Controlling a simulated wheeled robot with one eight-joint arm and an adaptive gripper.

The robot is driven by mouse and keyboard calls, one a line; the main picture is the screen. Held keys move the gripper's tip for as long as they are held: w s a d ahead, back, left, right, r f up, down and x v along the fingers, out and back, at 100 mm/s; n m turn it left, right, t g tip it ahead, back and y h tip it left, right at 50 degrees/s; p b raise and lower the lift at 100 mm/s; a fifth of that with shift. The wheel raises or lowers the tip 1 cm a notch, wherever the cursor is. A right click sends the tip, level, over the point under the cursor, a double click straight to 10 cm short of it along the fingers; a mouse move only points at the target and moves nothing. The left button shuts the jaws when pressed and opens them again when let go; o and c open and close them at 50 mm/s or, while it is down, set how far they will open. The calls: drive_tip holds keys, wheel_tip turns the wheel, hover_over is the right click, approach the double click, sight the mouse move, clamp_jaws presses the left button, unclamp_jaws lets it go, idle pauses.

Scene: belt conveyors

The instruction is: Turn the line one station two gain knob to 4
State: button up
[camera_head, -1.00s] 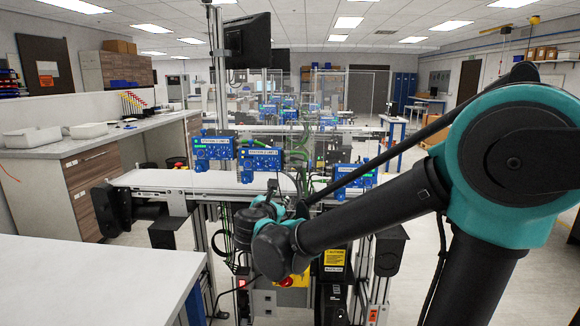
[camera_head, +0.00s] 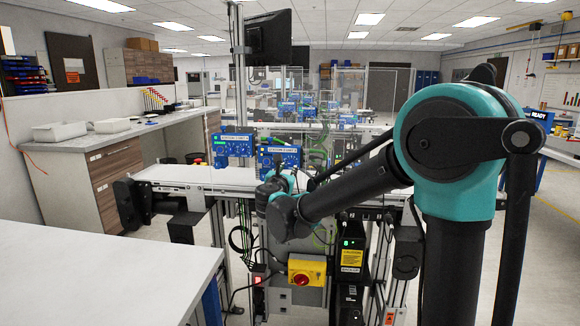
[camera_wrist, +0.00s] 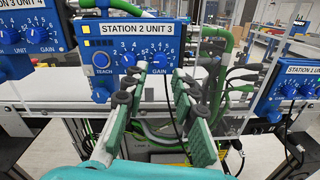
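A blue control box labelled "STATION 2 UNIT 3" (camera_wrist: 102,50) is in the upper middle of the wrist view. It has a TEACH button (camera_wrist: 102,59), a left knob (camera_wrist: 130,58) and a blue GAIN knob (camera_wrist: 161,61) inside a ring of numbers. The GAIN knob's pointer is too small to read. My gripper (camera_wrist: 157,84) is open and empty. Its two green fingers with dark tips reach up toward the box, apart, just below and either side of the GAIN knob, with no clear contact. In the head view the same box (camera_head: 280,157) stands beyond my wrist.
Another blue box (camera_wrist: 26,38) with UNIT and GAIN knobs is at the left, and a third (camera_wrist: 289,88) at the right. A white conveyor (camera_head: 195,178) runs below the boxes. Green hoses (camera_wrist: 214,60) and dark cables hang right of the gripper. A white table (camera_head: 100,275) is front left.

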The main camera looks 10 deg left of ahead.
sight(291, 164)
drive_tip(key=shift+w+d, duration=0.15)
drive_tip(key=shift+w, duration=2.5)
drive_tip(key=shift+c, duration=0.4)
clamp_jaws()
